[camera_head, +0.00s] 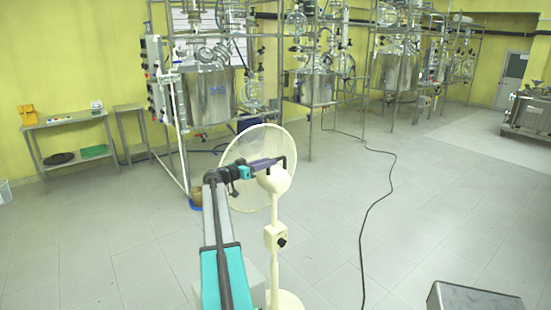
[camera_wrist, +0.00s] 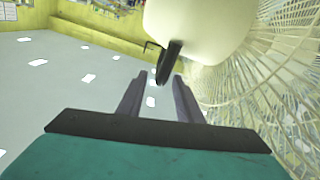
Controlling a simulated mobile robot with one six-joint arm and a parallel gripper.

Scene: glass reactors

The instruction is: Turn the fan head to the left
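The fan has a cream round head housing (camera_head: 276,181) on an upright cream stand, with a pale wire grille (camera_head: 262,142) behind it. My gripper (camera_head: 278,160) is at the upper part of the head housing. In the wrist view the housing (camera_wrist: 205,25) is at the top, with the grille (camera_wrist: 285,75) at the right. A dark handle (camera_wrist: 170,60) sticks out from the housing. Its end shows between the two fingertips of my gripper (camera_wrist: 159,78), with a visible gap between the fingers. Whether a finger touches the handle cannot be told.
Glass reactors with steel vessels (camera_head: 207,97) stand in metal frames along the back wall. A low table (camera_head: 70,121) is at the left. A black cable (camera_head: 368,215) runs over the floor right of the fan. A grey metal box (camera_head: 474,299) is at lower right.

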